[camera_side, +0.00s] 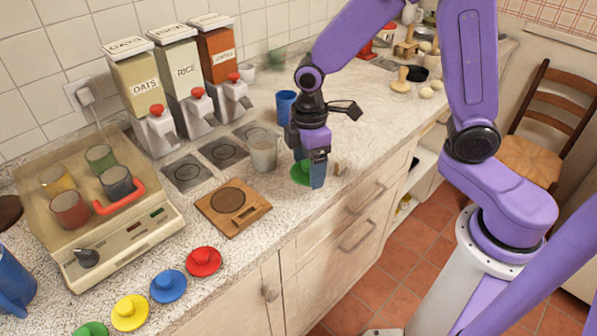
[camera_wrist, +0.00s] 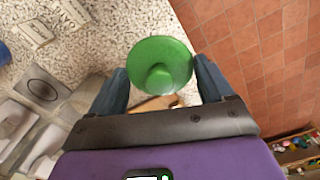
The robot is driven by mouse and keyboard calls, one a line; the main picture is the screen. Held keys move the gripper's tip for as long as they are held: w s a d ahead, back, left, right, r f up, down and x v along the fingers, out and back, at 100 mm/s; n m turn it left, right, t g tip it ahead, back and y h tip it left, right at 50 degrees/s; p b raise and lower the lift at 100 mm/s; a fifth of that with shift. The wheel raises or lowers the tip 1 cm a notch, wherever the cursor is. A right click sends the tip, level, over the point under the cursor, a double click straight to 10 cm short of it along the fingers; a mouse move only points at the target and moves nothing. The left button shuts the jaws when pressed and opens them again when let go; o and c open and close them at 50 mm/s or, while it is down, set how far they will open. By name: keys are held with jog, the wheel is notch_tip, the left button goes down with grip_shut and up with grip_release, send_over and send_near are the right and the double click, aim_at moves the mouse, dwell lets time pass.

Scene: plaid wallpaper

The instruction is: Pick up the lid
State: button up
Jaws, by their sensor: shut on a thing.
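A round green lid (camera_side: 299,173) with a knob is at the front edge of the counter in the side view, partly hidden by my gripper (camera_side: 312,172). In the wrist view the green lid (camera_wrist: 160,50) lies between the two blue fingers of my gripper (camera_wrist: 161,68), which close on opposite sides of its rim. Its knob faces the camera. I cannot tell whether the lid touches the counter.
A clear glass (camera_side: 263,155) and a blue cup (camera_side: 286,106) stand left of my gripper. The counter edge drops to a tiled floor (camera_side: 375,287).

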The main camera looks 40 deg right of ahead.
jog(key=s+r, duration=0.2)
jog(key=r, duration=0.1)
jog(key=shift+s+d, duration=0.1)
jog(key=shift+d, duration=0.25)
jog(key=s+d+r, duration=0.3)
jog(key=s+r, duration=0.1)
jog(key=s, duration=0.4)
notch_tip(320, 180, up, 2)
jog(key=r+m, duration=0.1)
jog(key=m, duration=0.2)
send_over(300, 168)
jog(key=w+f+m, duration=0.2)
jog(key=w+m, duration=0.1)
jog(key=w, duration=1)
notch_tip(300, 168, down, 6)
jog(key=shift+s+d, duration=0.15)
jog(key=shift+d, duration=0.1)
jog(key=shift+f, duration=0.2)
dwell(0.9)
jog(key=o, duration=0.9)
